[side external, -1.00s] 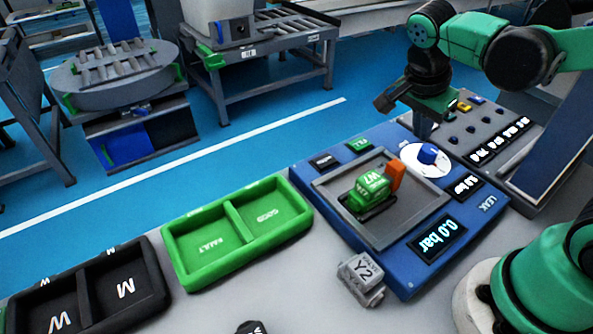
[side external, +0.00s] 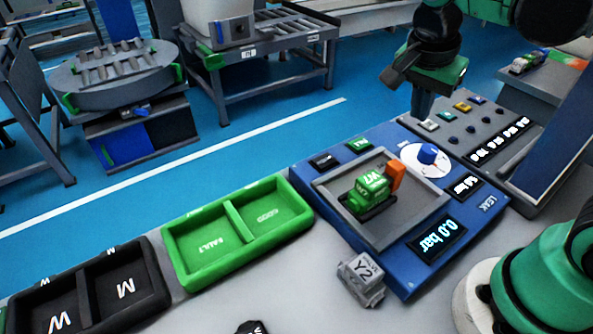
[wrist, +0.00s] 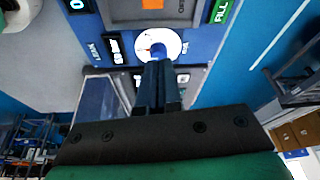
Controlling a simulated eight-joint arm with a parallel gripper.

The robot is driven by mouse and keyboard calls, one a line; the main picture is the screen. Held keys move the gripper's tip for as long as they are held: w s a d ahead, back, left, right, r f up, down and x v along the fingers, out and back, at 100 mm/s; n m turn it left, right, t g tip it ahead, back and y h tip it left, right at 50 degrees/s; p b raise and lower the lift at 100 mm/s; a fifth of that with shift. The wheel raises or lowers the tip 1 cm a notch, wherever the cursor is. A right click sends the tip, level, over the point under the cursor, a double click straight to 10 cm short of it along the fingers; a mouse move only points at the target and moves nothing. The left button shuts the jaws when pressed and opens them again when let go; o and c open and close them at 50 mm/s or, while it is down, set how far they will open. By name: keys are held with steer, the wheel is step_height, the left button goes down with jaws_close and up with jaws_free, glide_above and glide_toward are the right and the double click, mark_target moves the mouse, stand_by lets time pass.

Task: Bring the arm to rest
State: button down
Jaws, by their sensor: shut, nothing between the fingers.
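My gripper (side external: 421,108) is raised above the back right of the blue test station (side external: 315,165), over the area between the dial and the button panel. In the wrist view its fingers (wrist: 158,88) are together with nothing between them. They overlap the lower part of the white dial with a blue knob (wrist: 158,50) in that view; the side view shows the gripper above and apart from the dial (side external: 427,156). A green W7 part (side external: 368,190) sits in the station's grey tray, with an orange block (side external: 396,176) against its right end.
A green two-compartment bin (side external: 190,262) marked FAULT and GOOD is empty. A black bin (side external: 150,290) lies at the front left. A grey Y2 block (side external: 362,278) stands beside the station. The button panel (side external: 480,130) is at the back right. The air around my gripper is free.

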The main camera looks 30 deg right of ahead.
steer(key=n+t, duration=0.1)
steer(key=n, duration=0.2)
steer(key=a+f+n+t+y, duration=0.1)
steer(key=n, duration=0.2)
steer(key=a+f+n+t+y, duration=0.1)
steer(key=n, duration=0.1)
steer(key=shift+w+f+n, duration=0.1)
steer(key=shift+w+n, duration=0.05)
steer(key=shift+n, duration=0.25)
steer(key=n, duration=0.1)
steer(key=n+t, duration=0.1)
steer(key=n, duration=0.1)
steer(key=a+n+t+y, duration=0.1)
steer(key=shift+w+f, duration=0.2)
steer(key=shift+f, duration=0.1)
steer(key=n, duration=0.1)
steer(key=n+t, duration=0.1)
steer(key=n, duration=0.1)
steer(key=shift+w+a+y, duration=0.15)
steer(key=shift+a+y, duration=0.15)
